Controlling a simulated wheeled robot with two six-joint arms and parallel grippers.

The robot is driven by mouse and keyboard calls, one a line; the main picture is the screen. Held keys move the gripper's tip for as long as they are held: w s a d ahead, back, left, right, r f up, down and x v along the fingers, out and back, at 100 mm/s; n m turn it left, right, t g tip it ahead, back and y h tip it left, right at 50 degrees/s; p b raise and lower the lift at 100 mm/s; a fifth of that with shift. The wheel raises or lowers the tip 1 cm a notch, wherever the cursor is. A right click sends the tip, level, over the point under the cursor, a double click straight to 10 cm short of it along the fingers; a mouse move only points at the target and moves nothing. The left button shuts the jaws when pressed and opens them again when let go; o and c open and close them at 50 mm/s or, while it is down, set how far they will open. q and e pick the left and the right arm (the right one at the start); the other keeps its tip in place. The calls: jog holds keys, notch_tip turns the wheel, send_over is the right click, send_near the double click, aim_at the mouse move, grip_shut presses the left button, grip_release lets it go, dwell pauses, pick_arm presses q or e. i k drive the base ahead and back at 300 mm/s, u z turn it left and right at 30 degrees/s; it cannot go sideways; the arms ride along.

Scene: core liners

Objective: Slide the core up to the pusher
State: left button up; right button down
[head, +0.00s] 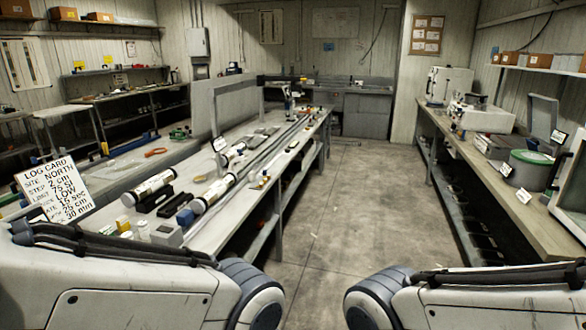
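Two white tubes with black ends lie on the left bench, the likely core liners: a nearer left one (148,188) and one to its right (212,194). Another, smaller-looking tube (233,154) lies farther back. A long metal rail (270,145) runs along the bench away from me. An upright device (289,92) stands near its far end; I cannot tell whether this is the pusher. No core can be made out on the rail at this distance. My two arms show at the bottom, but neither gripper is in view.
A log card (55,187) stands at the left. Black trays (153,201), a blue block (185,217) and small bottles (124,223) crowd the near bench. A clear panel (232,108) rises behind. The floor aisle (345,210) is free; a right bench (480,180) holds equipment.

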aim_at(200, 204)
jog(key=i, duration=3.55)
jog(key=u, duration=1.95)
